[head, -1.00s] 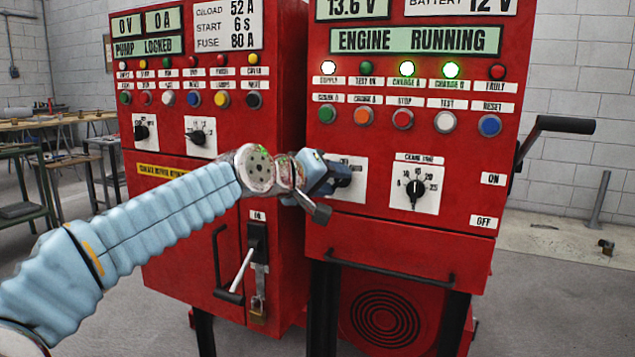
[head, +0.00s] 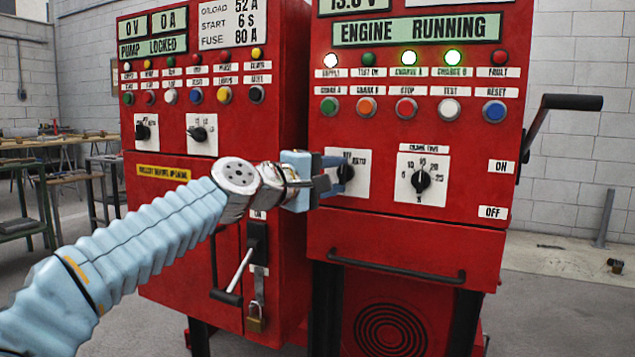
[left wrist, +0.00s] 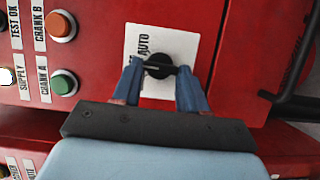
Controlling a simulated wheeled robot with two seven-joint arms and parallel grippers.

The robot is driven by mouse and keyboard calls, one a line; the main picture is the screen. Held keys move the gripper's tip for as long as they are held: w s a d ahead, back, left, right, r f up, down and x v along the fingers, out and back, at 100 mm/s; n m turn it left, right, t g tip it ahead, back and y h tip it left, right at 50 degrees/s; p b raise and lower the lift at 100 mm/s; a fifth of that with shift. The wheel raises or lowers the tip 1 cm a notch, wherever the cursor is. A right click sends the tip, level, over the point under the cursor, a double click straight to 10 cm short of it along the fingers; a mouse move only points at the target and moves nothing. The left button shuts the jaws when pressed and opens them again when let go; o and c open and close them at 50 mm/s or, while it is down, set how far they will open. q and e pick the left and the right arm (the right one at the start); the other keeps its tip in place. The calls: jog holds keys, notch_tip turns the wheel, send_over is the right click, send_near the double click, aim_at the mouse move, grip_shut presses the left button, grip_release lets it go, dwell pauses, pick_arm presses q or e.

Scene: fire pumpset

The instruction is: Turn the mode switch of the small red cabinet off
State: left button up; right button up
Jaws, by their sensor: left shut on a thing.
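The red cabinet (head: 402,227) with the "ENGINE RUNNING" display stands on dark legs at the right of the head view. Its mode switch (left wrist: 158,66) is a black knob on a white plate (left wrist: 178,41), with "AUTO" readable in the left wrist view. My left gripper (head: 338,173) reaches this switch from the left and partly covers it in the head view. In the left wrist view its two blue fingers (left wrist: 159,80) are on either side of the knob, shut on it. The knob's exact pointer direction is hard to read. My right gripper is out of view.
A crank-time dial (head: 420,181) sits just right of the switch. Buttons and lamps run above it. A black handle (head: 560,102) juts from the cabinet's right side. Another red cabinet (head: 200,255), reading "PUMP LOCKED", stands close on the left with a padlock (head: 255,318).

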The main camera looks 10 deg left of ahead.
pick_arm(q)
jog(key=shift+d, duration=0.15)
dwell(0.3)
jog(key=o, duration=1.1)
jog(key=shift+s, duration=0.1)
jog(key=shift+c, duration=0.2)
jog(key=shift+s+a, duration=0.1)
jog(key=shift+a, duration=0.1)
jog(key=b+v, duration=0.3)
jog(key=v, duration=1)
jog(key=shift+s+a, duration=0.2)
jog(key=shift+s, duration=0.1)
